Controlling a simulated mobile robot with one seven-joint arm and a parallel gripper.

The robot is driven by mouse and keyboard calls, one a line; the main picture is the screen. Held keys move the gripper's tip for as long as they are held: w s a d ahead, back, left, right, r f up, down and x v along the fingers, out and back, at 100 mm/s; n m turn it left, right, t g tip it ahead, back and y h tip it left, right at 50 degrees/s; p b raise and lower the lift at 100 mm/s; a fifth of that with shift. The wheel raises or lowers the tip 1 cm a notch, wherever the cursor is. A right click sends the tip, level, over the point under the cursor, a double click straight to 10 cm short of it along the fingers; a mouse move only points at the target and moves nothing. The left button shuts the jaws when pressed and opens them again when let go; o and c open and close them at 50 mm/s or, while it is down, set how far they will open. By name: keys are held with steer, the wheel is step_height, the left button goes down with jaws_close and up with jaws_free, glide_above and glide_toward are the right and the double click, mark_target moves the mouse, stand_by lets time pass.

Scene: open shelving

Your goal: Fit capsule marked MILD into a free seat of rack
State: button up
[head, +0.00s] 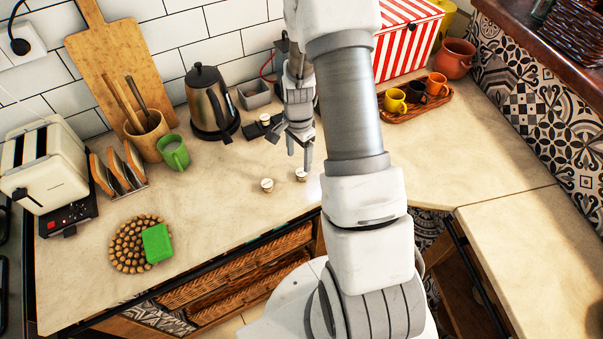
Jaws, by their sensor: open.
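Two small capsules with pale tops stand on the counter, a left one (267,185) and a right one (301,174). Their markings are too small to read, so I cannot tell which is MILD. My gripper (299,157) is open and points down just above the right capsule. I cannot tell whether its fingers reach around that capsule. A low dark piece (252,131), possibly the rack, lies left of my gripper, with a pale-topped capsule (265,118) at it. My gripper partly hides this area, and its seats cannot be made out.
A kettle (208,100) and a grey bin (254,95) stand behind. A green mug (173,152), toast rack (120,170) and toaster (45,165) are left. A tray of cups (414,112) is right. The counter in front of the kettle is clear.

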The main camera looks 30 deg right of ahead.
mark_target(301, 173)
steer(key=shift+s+d+f+p, duration=0.15)
steer(key=shift+f+p, duration=0.2)
steer(key=shift+f, duration=1.2)
steer(key=shift+w+d+f+p, duration=0.1)
steer(key=shift+f+p, duration=0.25)
steer(key=shift+f, duration=1.2)
steer(key=shift+c, duration=0.2)
jaws_close()
